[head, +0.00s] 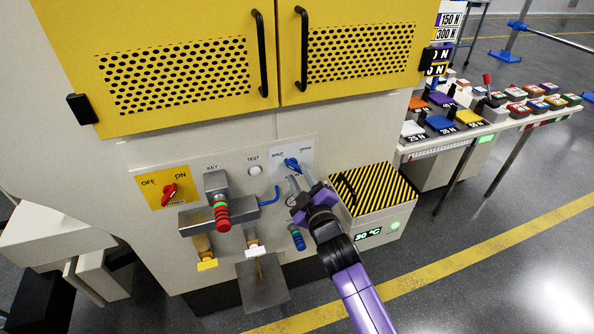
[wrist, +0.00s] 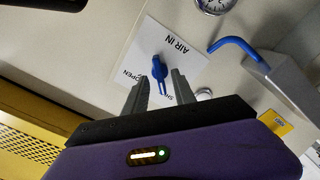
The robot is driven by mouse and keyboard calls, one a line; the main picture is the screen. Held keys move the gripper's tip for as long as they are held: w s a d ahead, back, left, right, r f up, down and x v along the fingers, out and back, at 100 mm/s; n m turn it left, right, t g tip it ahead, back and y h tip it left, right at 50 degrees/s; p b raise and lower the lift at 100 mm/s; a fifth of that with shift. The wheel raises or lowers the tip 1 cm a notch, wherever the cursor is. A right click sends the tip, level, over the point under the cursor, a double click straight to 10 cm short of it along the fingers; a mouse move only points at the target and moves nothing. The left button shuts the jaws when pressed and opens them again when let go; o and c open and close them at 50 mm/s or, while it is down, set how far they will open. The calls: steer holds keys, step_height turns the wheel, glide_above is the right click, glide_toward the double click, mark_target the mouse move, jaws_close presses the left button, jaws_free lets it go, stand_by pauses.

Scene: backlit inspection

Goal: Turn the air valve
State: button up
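The air valve is a blue handle (head: 291,163) on a white plate on the machine's front panel, with SHUT at the plate's upper left and OPEN at its upper right. In the wrist view the blue handle (wrist: 158,66) shows on the AIR IN plate (wrist: 190,60), upside down. My gripper (head: 293,183) is just below and in front of the handle. In the wrist view its two grey fingers (wrist: 160,85) are apart, with the handle's end at or between their tips. I cannot tell whether they touch it. The handle's exact setting is unclear.
Left of the valve are a TEST button (head: 255,171), a grey block with a red-ended grip (head: 222,214) and a red power switch (head: 170,193). A blue bent tube (wrist: 237,43) and a gauge (wrist: 214,4) are close by. A striped box (head: 374,195) stands to the right.

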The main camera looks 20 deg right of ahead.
steer(key=shift+s+p, duration=1.05)
steer(key=shift+s, duration=1.65)
